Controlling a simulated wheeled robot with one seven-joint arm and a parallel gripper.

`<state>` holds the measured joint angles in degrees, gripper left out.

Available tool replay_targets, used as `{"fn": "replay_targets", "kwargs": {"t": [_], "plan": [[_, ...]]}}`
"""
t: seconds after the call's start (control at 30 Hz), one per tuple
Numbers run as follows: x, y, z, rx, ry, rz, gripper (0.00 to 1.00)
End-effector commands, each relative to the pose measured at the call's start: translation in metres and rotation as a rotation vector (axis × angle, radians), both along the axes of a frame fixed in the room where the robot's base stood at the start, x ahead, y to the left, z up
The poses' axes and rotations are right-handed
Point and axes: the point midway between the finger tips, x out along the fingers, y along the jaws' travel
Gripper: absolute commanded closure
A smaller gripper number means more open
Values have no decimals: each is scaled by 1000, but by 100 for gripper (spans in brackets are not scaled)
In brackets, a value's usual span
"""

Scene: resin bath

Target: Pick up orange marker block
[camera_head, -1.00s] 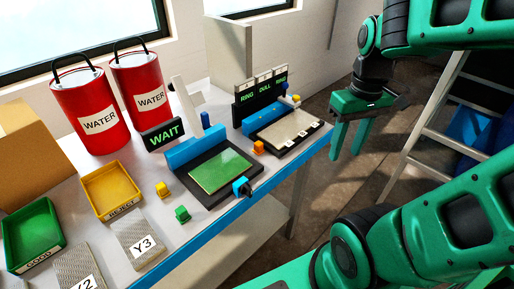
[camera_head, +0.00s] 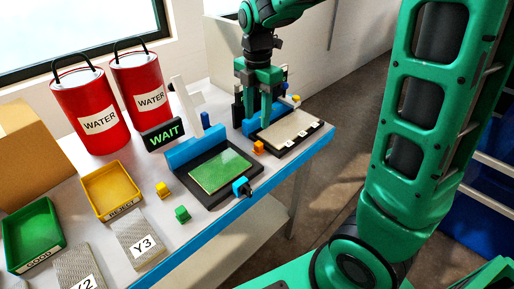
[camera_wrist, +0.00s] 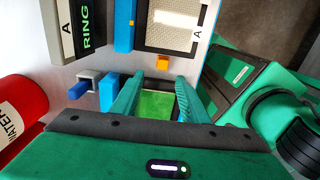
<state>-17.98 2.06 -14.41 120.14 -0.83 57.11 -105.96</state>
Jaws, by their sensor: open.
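The orange marker block (camera_head: 258,147) is a small block on the white table, between the station with the green plate and the tray with a pale textured surface. It also shows in the wrist view (camera_wrist: 162,62), just past and between my fingertips in the picture.
The green plate station (camera_head: 222,171) with its blue bar is to the left. The pale tray (camera_head: 290,131) is to the right. Yellow (camera_head: 162,190) and green (camera_head: 182,214) blocks stand at left. Red WATER cans (camera_head: 138,90) and the WAIT sign (camera_head: 162,135) are behind.

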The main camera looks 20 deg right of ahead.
Motion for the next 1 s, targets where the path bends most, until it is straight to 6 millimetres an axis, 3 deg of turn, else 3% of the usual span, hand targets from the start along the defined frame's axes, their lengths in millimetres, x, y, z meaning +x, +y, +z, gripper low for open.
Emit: {"fn": "replay_targets", "kwargs": {"t": [0.2,0.47,0.8,1.0], "plan": [[-1,0,-33,0,4,-2,59],[-2,-1,-51,0,2,-4,59],[-5,-3,-93,0,3,-5,59],[-5,-3,-98,1,0,-5,59]]}}
